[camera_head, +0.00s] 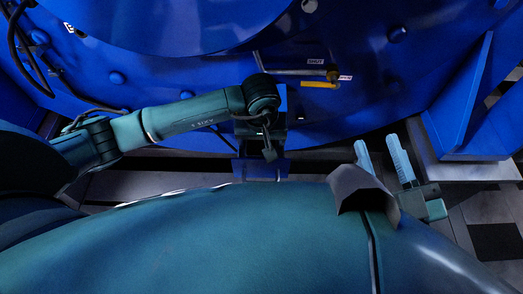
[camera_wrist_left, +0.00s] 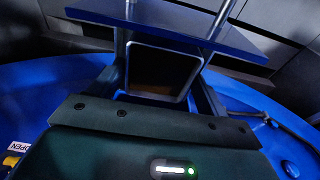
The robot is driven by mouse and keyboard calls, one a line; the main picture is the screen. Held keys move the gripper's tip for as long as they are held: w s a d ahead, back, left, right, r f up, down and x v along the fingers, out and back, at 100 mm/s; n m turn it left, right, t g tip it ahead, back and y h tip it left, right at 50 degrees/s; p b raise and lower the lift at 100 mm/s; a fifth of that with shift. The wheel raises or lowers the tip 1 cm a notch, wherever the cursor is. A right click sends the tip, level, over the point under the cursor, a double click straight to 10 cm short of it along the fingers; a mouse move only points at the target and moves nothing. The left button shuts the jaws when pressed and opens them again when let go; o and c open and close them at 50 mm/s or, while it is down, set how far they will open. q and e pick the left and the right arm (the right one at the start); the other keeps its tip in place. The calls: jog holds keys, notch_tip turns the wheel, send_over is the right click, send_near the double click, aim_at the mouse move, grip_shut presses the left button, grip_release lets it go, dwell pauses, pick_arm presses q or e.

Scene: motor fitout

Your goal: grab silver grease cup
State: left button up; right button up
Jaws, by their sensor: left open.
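A square container with a light metallic rim and a dark brownish inside, which looks like the silver grease cup (camera_wrist_left: 186,88), shows in the left wrist view. It lies between the fingers of my left gripper (camera_wrist_left: 163,48), which is open; I cannot tell whether they touch it. In the head view my left gripper (camera_head: 262,145) is over a small blue ledge, and the hand hides its fingers and the cup. My right gripper (camera_head: 386,162) has its pale blue fingers apart and empty, at the right.
The blue ledge (camera_head: 250,169) has two thin upright rods in the left wrist view. A large blue motor housing (camera_head: 190,85) fills the back. A yellow-handled valve (camera_head: 318,84) sits between labels. A blue bracket (camera_head: 468,110) stands at the right.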

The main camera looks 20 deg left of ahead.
pick_arm(q)
jog(key=shift+w+f, duration=0.1)
jog(key=shift+f, duration=0.55)
jog(key=shift+c, duration=0.5)
jog(key=c, duration=0.5)
jog(key=shift+r, duration=0.2)
